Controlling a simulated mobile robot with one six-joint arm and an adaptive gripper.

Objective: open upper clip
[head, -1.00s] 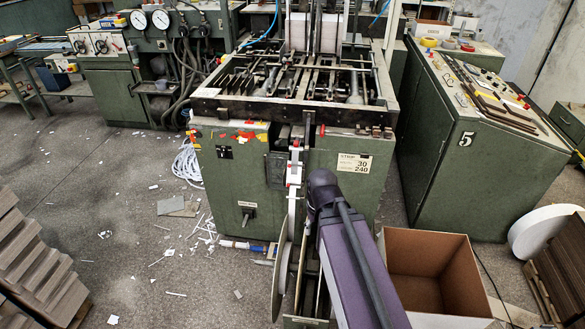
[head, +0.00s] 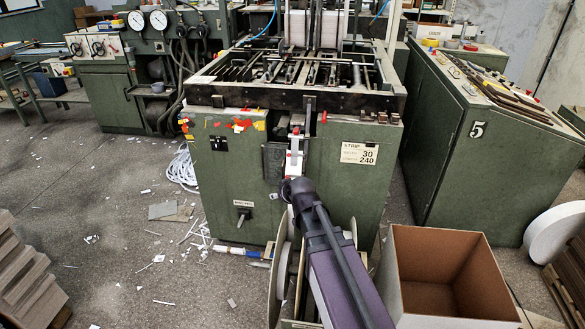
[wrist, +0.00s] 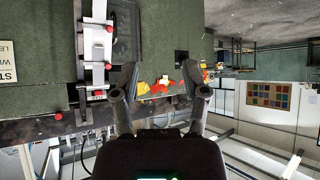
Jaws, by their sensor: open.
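The feeder machine (head: 345,190) is a green cabinet with a dark frame on top. A narrow vertical strip guide with a white strip (head: 293,158) runs down its front, with small red-knobbed clips. The upper clip (head: 296,131) appears near the top, but its state is too small to tell. In the wrist view, which is upside down, the strip guide (wrist: 94,45) and several red knobs stand left of my gripper (wrist: 163,84). My gripper is open and empty, its fingers apart in front of the green panel and apart from the guide. The head view hides my gripper behind my arm.
An open cardboard box (head: 445,275) stands at the right front. A reel (head: 284,270) sits below the guide beside my arm. A green control desk (head: 455,140) stands at right, stacked boards (head: 25,275) at left. Scraps litter the open floor at left.

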